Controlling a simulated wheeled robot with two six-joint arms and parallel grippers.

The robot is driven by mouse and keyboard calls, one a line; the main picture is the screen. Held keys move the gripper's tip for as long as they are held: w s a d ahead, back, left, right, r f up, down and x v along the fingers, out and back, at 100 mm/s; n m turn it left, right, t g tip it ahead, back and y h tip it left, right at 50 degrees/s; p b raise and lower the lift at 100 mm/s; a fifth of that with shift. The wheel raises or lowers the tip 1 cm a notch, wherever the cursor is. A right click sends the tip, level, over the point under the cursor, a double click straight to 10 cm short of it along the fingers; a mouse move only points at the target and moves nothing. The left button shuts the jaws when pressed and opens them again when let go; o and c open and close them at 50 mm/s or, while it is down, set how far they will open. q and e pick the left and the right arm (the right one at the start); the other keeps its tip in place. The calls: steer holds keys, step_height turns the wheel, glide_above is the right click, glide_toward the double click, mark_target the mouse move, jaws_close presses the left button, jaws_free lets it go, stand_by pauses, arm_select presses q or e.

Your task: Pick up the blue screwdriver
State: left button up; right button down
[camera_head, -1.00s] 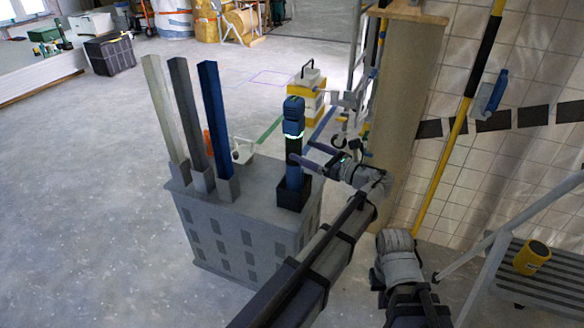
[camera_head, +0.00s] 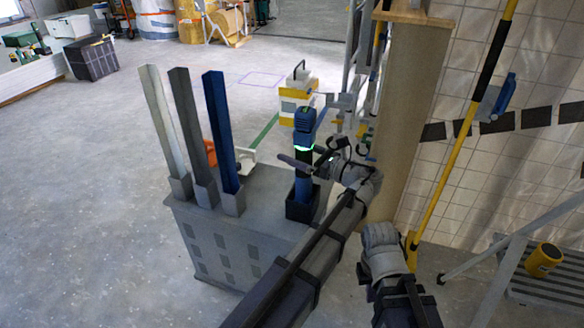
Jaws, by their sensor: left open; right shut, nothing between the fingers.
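The blue screwdriver (camera_head: 305,122) is a blue-and-black power tool with a green glowing ring. It stands upright in a black holder (camera_head: 301,207) on the right part of a grey cabinet's top. My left gripper (camera_head: 299,157) is open at the tool's black middle, just below the ring. One finger crosses in front of the tool and its tip shows left of it; the other finger shows at its right side. I cannot tell whether either finger touches it. My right arm is in the lower right, but its gripper does not show.
The grey cabinet (camera_head: 222,250) also carries white, grey and blue upright posts (camera_head: 222,130) on its left. A yellow-and-white box (camera_head: 296,98) stands behind the tool. A wooden column (camera_head: 405,120) and tiled wall are to the right. A step platform with a yellow cup (camera_head: 543,260) is lower right.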

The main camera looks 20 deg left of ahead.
arm_select(q)
steer(key=shift+a, duration=0.15)
jaws_close()
stand_by(0.7)
steer(key=shift+r, duration=0.1)
